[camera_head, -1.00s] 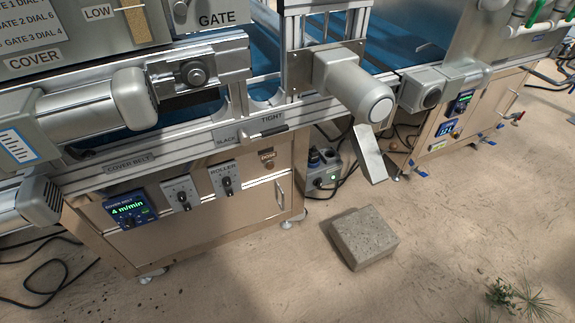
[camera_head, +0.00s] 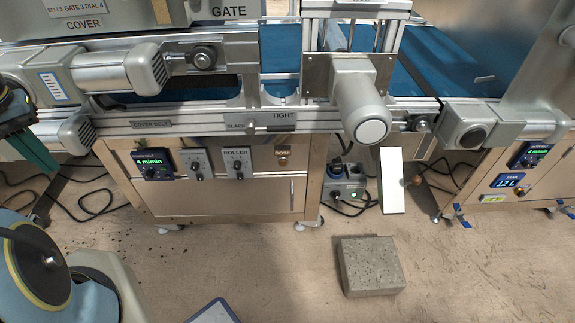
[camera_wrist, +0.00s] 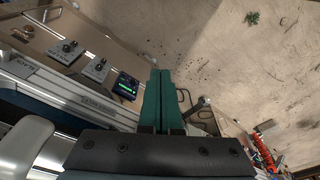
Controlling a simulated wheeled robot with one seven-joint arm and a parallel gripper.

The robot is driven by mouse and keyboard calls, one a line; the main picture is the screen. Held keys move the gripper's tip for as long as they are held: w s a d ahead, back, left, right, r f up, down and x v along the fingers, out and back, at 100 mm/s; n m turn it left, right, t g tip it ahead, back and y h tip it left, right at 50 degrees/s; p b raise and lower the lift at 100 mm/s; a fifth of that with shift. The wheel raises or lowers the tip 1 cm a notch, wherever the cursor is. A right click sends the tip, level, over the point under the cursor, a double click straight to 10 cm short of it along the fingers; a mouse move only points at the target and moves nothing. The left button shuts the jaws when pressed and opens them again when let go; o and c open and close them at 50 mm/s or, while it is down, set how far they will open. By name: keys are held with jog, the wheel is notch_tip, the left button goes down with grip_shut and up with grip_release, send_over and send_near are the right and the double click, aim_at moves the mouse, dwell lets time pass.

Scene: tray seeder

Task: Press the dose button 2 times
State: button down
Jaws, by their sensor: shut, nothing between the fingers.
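The dose button (camera_head: 283,160) is a small round button under a DOSE label, on the right of the steel cabinet front in the head view. In the wrist view, a small brownish fitting (camera_wrist: 24,33) at the upper left, past the two knobs, seems to be the same button. My gripper (camera_wrist: 160,72) has two green fingers, closed together with nothing between them. In the head view my gripper (camera_head: 45,165) is at the far left edge, only partly in frame, well left of the button and apart from the panel.
A cover belt display (camera_head: 155,164) reading 4 m/min and two knob plates, one the roller knob (camera_head: 238,163), lie left of the button. Above runs the conveyor rail (camera_head: 180,127). A tilted pale plate (camera_head: 392,180) and concrete block (camera_head: 370,265) are at right.

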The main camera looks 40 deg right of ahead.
jog(key=w+d+f+m+t+h+b, duration=0.1)
jog(key=w+d+f+b, duration=0.25)
jog(key=f+b, duration=0.3)
jog(key=w+d+f+m+t+b, duration=0.1)
jog(key=w+d+f+t+b, duration=0.15)
jog(key=d+f+b, duration=0.35)
jog(key=m+g+h+b, duration=0.3)
jog(key=m+h+b, duration=0.75)
jog(key=b, duration=1.65)
send_near(283, 163)
jog(key=s+f+n+h, duration=0.3)
jog(key=s+f, duration=0.2)
jog(key=s, duration=0.3)
jog(key=shift+a, duration=0.25)
jog(key=w+d+p, duration=0.1)
jog(key=w+d, duration=0.4)
jog(key=w, duration=0.2)
jog(key=shift+d, duration=0.25)
jog(key=shift+d, duration=0.1)
